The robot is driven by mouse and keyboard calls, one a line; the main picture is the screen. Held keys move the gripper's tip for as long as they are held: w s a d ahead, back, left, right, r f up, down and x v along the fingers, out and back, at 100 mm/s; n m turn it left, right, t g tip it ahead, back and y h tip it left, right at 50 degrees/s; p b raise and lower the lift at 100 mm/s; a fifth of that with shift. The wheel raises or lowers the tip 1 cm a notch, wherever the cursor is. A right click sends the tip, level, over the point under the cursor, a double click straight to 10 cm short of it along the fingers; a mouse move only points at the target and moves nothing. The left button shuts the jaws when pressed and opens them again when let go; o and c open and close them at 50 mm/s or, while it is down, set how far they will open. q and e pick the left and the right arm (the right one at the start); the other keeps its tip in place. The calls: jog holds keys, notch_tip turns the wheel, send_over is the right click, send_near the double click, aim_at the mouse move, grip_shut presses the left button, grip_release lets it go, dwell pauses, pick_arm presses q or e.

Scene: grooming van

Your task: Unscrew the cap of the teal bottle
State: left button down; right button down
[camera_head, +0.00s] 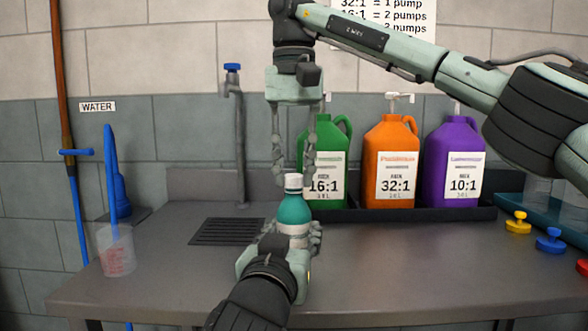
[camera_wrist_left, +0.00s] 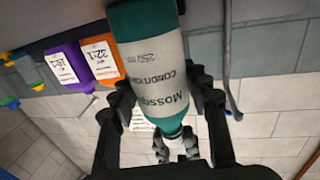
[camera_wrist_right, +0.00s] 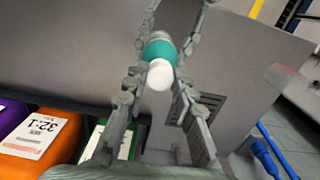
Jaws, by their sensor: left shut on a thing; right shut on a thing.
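The teal bottle (camera_head: 294,211) stands upright above the counter, with a pale label band and a white cap (camera_head: 293,181). My left gripper (camera_head: 295,236) is shut around its labelled body from below. The left wrist view shows the bottle (camera_wrist_left: 158,62) between the fingers, its label reading in part "CONDI". My right gripper (camera_head: 287,176) comes down from above and is shut on the cap. In the right wrist view its fingers flank the white cap (camera_wrist_right: 160,75), with the teal shoulder behind it. The contact itself is partly hidden.
Green (camera_head: 326,150), orange (camera_head: 391,140) and purple (camera_head: 455,145) jugs stand in a black tray at the back. A clear measuring cup (camera_head: 116,252) stands at left. A drain grate (camera_head: 228,231) and a tap (camera_head: 238,120) are behind. The right front counter (camera_head: 420,265) is clear.

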aim_at(291, 238)
jog(key=shift+r, duration=0.15)
dwell(0.5)
jog(key=shift+r, duration=1)
jog(key=shift+r, duration=2)
pick_arm(q)
jog(key=c, duration=0.7)
grip_release()
jog(key=s, duration=0.3)
jog(key=s+a, duration=0.1)
jog(key=s, duration=0.3)
jog(key=shift+s+a, duration=0.2)
jog(key=shift+f, duration=0.15)
pick_arm(e)
jog(key=shift+f, duration=0.1)
